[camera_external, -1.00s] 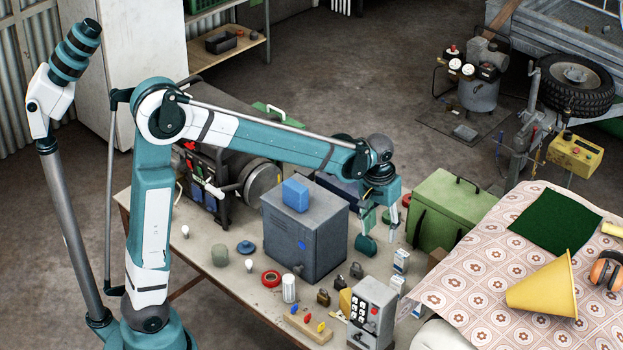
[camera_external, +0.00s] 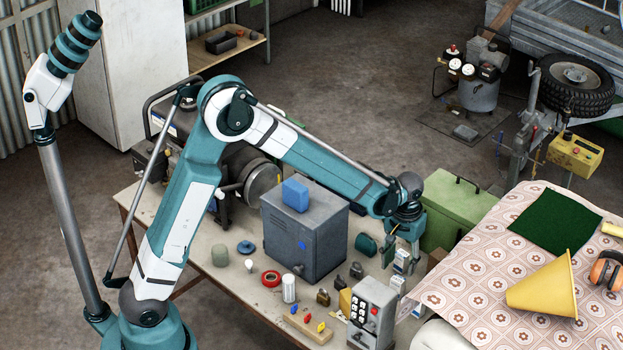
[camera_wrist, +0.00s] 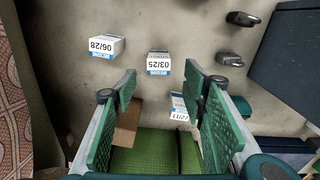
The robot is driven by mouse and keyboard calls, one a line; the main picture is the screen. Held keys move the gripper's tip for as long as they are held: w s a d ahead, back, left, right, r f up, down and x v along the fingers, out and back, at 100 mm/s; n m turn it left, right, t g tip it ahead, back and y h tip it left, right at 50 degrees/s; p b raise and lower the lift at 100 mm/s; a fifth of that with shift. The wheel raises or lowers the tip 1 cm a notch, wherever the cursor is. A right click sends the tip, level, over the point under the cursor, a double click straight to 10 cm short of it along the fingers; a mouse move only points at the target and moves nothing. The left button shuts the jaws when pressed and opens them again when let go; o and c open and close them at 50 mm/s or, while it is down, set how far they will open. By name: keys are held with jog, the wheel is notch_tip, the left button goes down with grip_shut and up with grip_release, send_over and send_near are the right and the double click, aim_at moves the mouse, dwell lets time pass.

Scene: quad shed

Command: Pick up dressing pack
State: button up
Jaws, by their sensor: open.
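Several small white cartons with blue bands and printed dates stand on the workbench (camera_external: 233,300). Which of them is the dressing pack I cannot tell. In the wrist view one carton reads 06/28 (camera_wrist: 106,46), one reads 03/25 (camera_wrist: 158,62), and a partly hidden one appears to read 11/27 (camera_wrist: 180,106). My gripper (camera_wrist: 160,84) is open, with green-padded fingers. The 03/25 carton lies between and just beyond the fingertips; nothing is held. In the external view my gripper (camera_external: 400,255) is low over the cartons and partly covers them.
A grey metal cabinet (camera_external: 303,238) with a blue block on top stands left of my gripper. A green case (camera_external: 450,208) is behind to the right. Padlocks (camera_external: 323,297) and a grey keypad box (camera_external: 372,310) are in front. A patterned cloth (camera_external: 470,275) lies at right.

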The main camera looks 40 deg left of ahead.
aim_at(398, 279)
jog(key=shift+f, duration=0.6)
jog(key=shift+f, duration=1.3)
jog(key=shift+s+d+f+b, duration=0.1)
jog(key=shift+f+b, duration=0.1)
jog(key=shift+f, duration=1.1)
jog(key=shift+d+f+b, duration=0.1)
jog(key=shift+f+b, duration=0.05)
jog(key=shift+f, duration=1.15)
jog(key=c, duration=0.9)
